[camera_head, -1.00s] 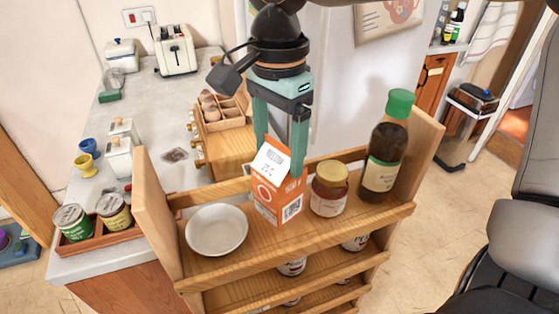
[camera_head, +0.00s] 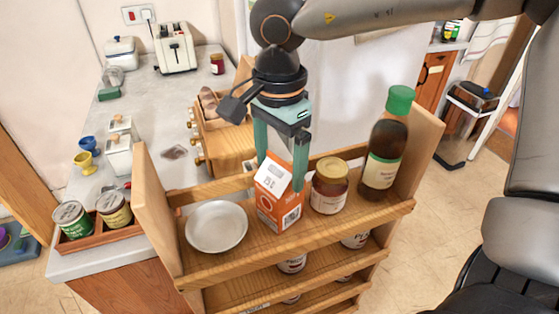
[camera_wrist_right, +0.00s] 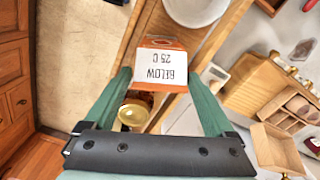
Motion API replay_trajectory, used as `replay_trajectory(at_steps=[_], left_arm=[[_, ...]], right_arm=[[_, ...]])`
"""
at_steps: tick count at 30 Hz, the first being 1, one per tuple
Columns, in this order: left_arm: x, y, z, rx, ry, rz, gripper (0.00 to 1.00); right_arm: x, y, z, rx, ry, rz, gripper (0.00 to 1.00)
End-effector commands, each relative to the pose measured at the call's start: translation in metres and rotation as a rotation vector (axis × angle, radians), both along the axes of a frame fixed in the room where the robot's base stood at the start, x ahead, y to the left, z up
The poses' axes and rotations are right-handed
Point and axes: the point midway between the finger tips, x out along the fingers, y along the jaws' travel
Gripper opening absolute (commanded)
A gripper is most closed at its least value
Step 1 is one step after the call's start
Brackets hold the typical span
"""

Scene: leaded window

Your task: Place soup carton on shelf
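The soup carton (camera_head: 279,205) is orange with a white sloped top and stands upright at the top tier of the wooden shelf rack (camera_head: 300,238). The wrist view shows the carton's top (camera_wrist_right: 160,68) between the fingertips (camera_wrist_right: 160,78). I cannot tell whether the carton's base touches the shelf board. My left gripper is not in view.
A tall green-capped bottle (camera_head: 386,145) stands at the tier's right end, beside the side panel. A wooden box with small drawers (camera_head: 226,140) sits behind the rack on the counter (camera_head: 150,95). Cans in a tray (camera_head: 100,238) are at left. Lower tiers hold jars.

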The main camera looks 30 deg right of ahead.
Motion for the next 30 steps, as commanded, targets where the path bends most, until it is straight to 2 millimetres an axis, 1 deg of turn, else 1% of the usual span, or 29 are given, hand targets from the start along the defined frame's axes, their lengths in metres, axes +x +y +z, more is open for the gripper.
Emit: replay_trajectory(at_steps=[1, 2, 3, 10, 12, 14, 17, 24, 27, 30], left_arm=[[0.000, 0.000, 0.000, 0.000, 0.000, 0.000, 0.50], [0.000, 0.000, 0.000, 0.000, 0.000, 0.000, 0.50], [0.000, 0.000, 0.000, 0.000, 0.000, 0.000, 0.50], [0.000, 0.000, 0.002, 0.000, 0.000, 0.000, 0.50], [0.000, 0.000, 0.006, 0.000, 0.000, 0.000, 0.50], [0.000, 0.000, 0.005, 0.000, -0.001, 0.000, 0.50], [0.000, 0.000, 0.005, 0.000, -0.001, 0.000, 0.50], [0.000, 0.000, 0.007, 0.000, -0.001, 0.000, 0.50], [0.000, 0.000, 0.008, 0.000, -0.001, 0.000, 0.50], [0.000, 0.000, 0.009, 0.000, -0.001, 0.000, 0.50]], right_arm=[[0.000, 0.000, 0.000, 0.000, 0.000, 0.000, 0.96], [0.000, 0.000, 0.000, 0.000, 0.000, 0.000, 0.99], [0.000, 0.000, 0.000, 0.000, 0.000, 0.000, 1.00], [0.000, 0.000, 0.002, 0.000, 0.000, 0.000, 1.00], [0.000, 0.000, 0.005, 0.000, 0.001, 0.000, 1.00], [0.001, 0.000, 0.011, -0.001, -0.003, -0.001, 1.00], [0.001, 0.000, 0.029, 0.001, -0.006, -0.001, 1.00], [0.001, 0.000, 0.083, 0.000, -0.004, -0.001, 1.00], [0.000, 0.001, 0.101, 0.000, -0.002, 0.000, 1.00], [0.000, 0.000, 0.114, -0.001, -0.001, 0.000, 1.00]])
